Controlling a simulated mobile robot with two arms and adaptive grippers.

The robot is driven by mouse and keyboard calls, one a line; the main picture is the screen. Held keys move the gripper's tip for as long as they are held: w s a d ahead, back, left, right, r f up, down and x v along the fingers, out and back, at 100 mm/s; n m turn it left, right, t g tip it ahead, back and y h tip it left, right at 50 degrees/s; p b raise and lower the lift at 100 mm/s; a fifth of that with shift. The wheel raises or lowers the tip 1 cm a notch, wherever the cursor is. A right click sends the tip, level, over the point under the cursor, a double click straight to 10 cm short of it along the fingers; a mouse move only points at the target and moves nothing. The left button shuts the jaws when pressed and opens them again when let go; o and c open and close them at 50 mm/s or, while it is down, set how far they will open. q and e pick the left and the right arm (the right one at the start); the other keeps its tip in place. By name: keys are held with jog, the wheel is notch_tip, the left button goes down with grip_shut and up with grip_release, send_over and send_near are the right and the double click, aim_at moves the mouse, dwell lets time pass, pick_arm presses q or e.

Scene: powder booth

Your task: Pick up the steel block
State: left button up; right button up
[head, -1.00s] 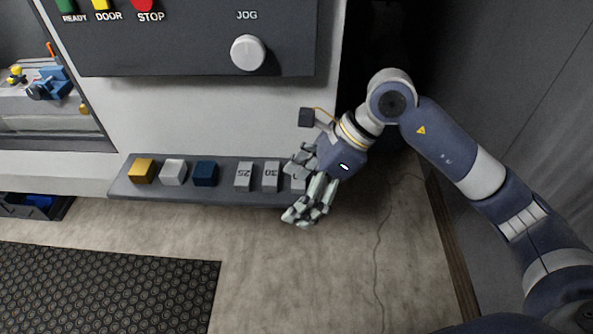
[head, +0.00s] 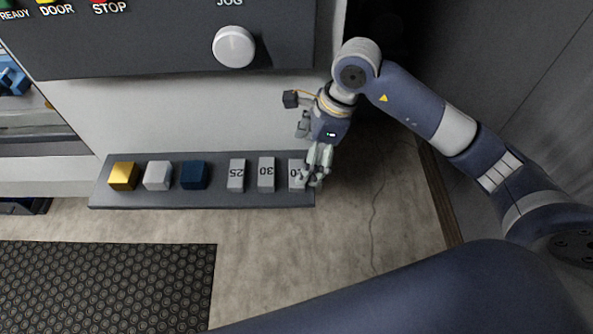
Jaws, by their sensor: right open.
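The steel block (head: 158,176) is a plain light-grey cube on the dark grey shelf (head: 140,200). It stands between a gold-coloured block (head: 123,176) and a dark blue block (head: 194,175), apart from both. My right gripper (head: 314,180) is open at the shelf's right end, well to the right of the steel block. Its fingers point down and partly cover the rightmost numbered block (head: 296,170); whether they touch it I cannot tell. My left gripper is out of view.
Grey blocks marked 25 (head: 236,175) and 30 (head: 266,174) stand between the blue block and my right gripper. A panel with a JOG knob (head: 234,46) overhangs behind the shelf. A black studded mat (head: 110,285) lies on the floor in front.

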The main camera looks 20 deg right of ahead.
aim_at(297, 173)
jog(key=x, duration=0.1)
jog(key=p+x, duration=0.2)
jog(key=x, duration=0.1)
jog(key=shift+s+a, duration=0.1)
jog(key=shift+a, duration=0.2)
jog(key=shift+f, duration=0.45)
jog(key=shift+c, duration=0.6)
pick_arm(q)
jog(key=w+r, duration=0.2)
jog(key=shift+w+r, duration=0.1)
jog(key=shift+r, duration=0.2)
pick_arm(e)
jog(key=c, duration=1.2)
